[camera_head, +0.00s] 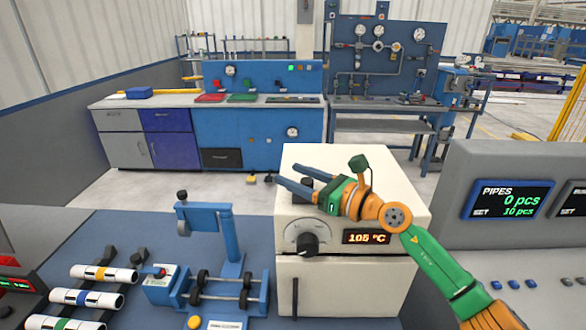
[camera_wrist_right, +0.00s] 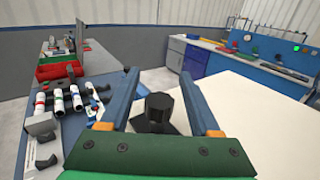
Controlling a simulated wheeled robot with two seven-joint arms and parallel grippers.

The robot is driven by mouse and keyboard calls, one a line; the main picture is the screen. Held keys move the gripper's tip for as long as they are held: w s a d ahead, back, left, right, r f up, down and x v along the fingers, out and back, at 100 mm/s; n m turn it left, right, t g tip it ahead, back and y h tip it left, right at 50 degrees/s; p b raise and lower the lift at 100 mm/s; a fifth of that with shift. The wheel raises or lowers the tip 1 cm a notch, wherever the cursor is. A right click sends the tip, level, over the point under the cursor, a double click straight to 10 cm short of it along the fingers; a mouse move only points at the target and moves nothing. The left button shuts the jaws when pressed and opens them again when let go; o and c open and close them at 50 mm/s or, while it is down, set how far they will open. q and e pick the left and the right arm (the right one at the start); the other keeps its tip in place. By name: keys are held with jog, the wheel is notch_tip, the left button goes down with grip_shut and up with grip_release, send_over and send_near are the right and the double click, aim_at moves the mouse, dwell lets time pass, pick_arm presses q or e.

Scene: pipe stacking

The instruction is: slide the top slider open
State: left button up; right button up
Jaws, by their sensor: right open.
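The white box-shaped oven (camera_head: 350,290) stands in the middle of the head view, with a dial and a display reading 105 °C on its front. On its top face, near the front left, is a dark knob (camera_head: 303,188), which I take to be the top slider's handle. The right wrist view shows the black knob (camera_wrist_right: 158,107) on a dark base. My right gripper (camera_head: 286,173) is open, its two blue fingers above the top face. In the wrist view the knob shows between the fingers; I cannot tell whether they touch it. My left gripper is not in view.
A blue press-like fixture (camera_head: 228,245) stands left of the oven. Several banded white pipes (camera_head: 92,299) lie on a rack farther left. A grey console (camera_head: 480,215) with a PIPES display stands to the right. The rest of the oven's top looks bare.

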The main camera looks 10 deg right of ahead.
jog(key=shift+w+a, duration=0.2)
jog(key=shift+s+d, duration=0.1)
jog(key=shift+s, duration=0.05)
grip_shut()
dwell(1.1)
